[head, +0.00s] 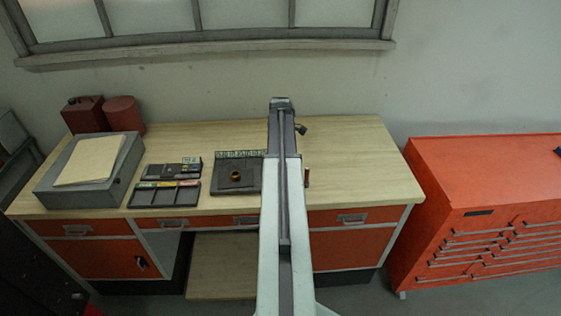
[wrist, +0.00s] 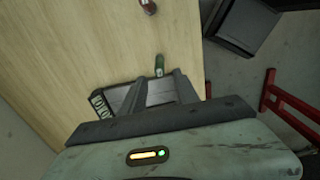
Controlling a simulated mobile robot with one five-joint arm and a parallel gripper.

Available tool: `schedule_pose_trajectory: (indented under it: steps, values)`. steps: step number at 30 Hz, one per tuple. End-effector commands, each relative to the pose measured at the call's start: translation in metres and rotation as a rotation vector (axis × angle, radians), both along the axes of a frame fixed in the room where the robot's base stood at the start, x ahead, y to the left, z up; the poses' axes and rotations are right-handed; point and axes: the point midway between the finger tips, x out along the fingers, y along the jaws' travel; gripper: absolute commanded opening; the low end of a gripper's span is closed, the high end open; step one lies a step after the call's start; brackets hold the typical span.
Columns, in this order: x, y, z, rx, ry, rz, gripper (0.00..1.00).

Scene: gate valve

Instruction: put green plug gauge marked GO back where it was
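A small green plug gauge (wrist: 159,66) shows in the wrist view, on or just above the wooden desk top; its GO mark is too small to read. My gripper (wrist: 161,77) is open, with its two dark fingers apart. The green gauge shows in the gap at the fingertips; I cannot tell whether it touches them. In the head view my arm hides it. A dark fixture plate (head: 226,184) with a lettered strip stands left of my arm; part of it shows behind the fingers in the wrist view (wrist: 160,93).
A red-ended piece (head: 306,178) lies near the desk's front edge, also in the wrist view (wrist: 148,6). Dark trays (head: 163,195), a grey box (head: 80,187) and red cans (head: 123,114) stand left. The desk's right part (head: 360,165) is clear. An orange cabinet (head: 490,200) stands right.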

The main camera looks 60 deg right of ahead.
Motion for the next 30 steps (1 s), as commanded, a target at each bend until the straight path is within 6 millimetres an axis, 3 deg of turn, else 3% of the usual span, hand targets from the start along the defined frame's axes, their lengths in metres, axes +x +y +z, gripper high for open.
schedule_pose_trajectory:
  steps: [1,6,17,20,23,26,27,29,30]
  values:
    - [0.000,0.000,0.023,0.000,0.000,0.000,0.37]
    - [0.000,0.000,0.044,0.000,0.000,0.000,0.37]
    - [0.001,0.001,0.043,0.000,0.000,0.001,0.37]
    - [0.018,0.022,0.043,0.000,0.000,-0.012,0.37]
    - [0.065,0.085,0.043,0.001,-0.001,-0.067,0.37]
    - [0.120,0.186,0.043,0.000,0.000,-0.160,0.37]
    - [0.137,0.229,0.043,0.000,0.000,-0.203,0.37]
    - [0.156,0.293,0.043,0.000,0.000,-0.268,0.37]
    - [0.165,0.336,0.043,0.000,0.000,-0.312,0.37]
